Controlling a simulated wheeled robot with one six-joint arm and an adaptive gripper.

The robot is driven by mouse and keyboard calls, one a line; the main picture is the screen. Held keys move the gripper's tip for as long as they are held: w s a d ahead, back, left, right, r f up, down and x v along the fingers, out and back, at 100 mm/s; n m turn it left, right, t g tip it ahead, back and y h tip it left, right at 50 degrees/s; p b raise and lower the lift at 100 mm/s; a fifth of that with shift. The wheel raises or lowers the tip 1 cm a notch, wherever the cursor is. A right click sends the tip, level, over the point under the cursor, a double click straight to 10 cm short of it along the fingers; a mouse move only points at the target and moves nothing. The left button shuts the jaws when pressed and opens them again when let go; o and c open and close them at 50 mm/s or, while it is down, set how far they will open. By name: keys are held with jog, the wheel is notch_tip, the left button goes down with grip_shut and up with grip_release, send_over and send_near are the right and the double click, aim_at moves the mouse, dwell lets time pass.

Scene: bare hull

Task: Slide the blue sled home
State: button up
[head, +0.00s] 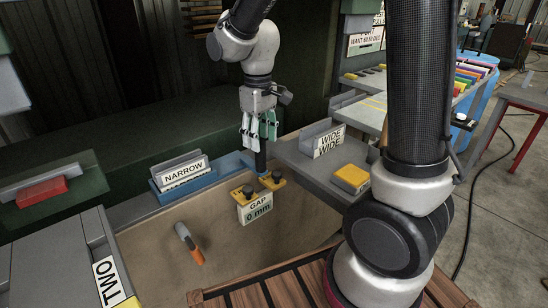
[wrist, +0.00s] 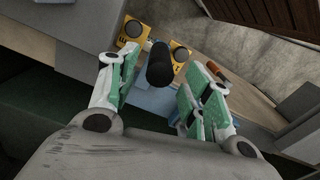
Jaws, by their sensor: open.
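The blue sled (head: 233,164) lies along the bench edge beside the NARROW sign; the wrist view shows part of its blue surface (wrist: 152,101). A black upright post (head: 261,160) stands at its right end, and its rounded top (wrist: 160,66) shows in the wrist view. My gripper (head: 259,135) is open and pointing down above the sled. In the wrist view its green-padded fingers (wrist: 160,85) are on either side of the post, with space visible on both sides. Where the post meets the sled is partly hidden.
A yellow plate with black knobs and a "GAP 0 mm" sign (head: 257,208) is just in front. A NARROW sign (head: 181,171) is left, a WIDE sign (head: 329,142) right. A yellow block (head: 351,178), a red block (head: 42,191) and an orange-handled tool (head: 190,244) lie clear of my gripper.

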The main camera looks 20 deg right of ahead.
aim_at(260, 157)
notch_tip(260, 157, down, 7)
dwell(0.3)
grip_shut()
